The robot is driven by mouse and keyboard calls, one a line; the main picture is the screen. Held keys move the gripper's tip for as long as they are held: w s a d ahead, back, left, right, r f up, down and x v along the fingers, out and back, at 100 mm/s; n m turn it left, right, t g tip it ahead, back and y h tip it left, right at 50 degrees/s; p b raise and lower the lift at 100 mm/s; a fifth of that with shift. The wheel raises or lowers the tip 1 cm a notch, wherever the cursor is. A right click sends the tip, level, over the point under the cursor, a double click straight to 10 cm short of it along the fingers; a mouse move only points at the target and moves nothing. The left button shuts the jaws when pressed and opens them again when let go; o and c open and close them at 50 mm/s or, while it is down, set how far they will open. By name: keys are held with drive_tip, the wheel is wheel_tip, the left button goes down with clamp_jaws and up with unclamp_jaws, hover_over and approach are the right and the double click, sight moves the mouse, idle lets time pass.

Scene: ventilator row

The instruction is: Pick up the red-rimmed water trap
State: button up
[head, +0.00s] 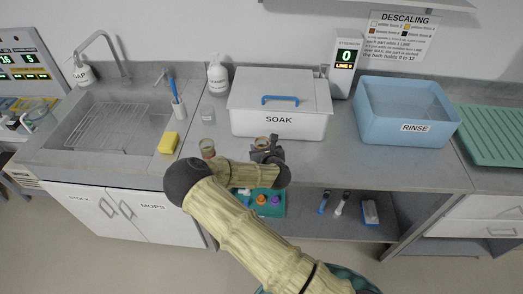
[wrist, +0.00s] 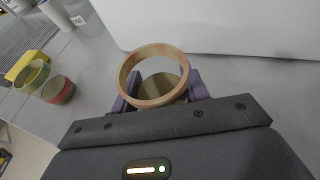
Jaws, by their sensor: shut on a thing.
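My gripper (wrist: 162,88) is shut on a round, open-topped water trap with an orange-red to tan rim (wrist: 126,75). One purple finger is on each side of the trap, just in front of the white soak bath. The trap's rim also shows in the head view (head: 261,142), beside my gripper (head: 266,154). My gripper hides its lower part, and I cannot tell whether it touches the counter. Two other small round pieces stand to the left, apart from my gripper: one with a yellow-green rim (wrist: 31,75) and one with a reddish side (wrist: 58,91).
The white SOAK bath (head: 279,132), lid on, is right behind my gripper. The blue RINSE basin (head: 372,112) stands to the right, and a sink (head: 77,143) and yellow sponge (head: 169,143) to the left. The counter right of my gripper is clear.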

wheel_tip(320, 180, up, 8)
drive_tip(key=b, duration=0.1)
idle(0.6)
drive_tip(key=shift+r, duration=0.1)
idle(0.7)
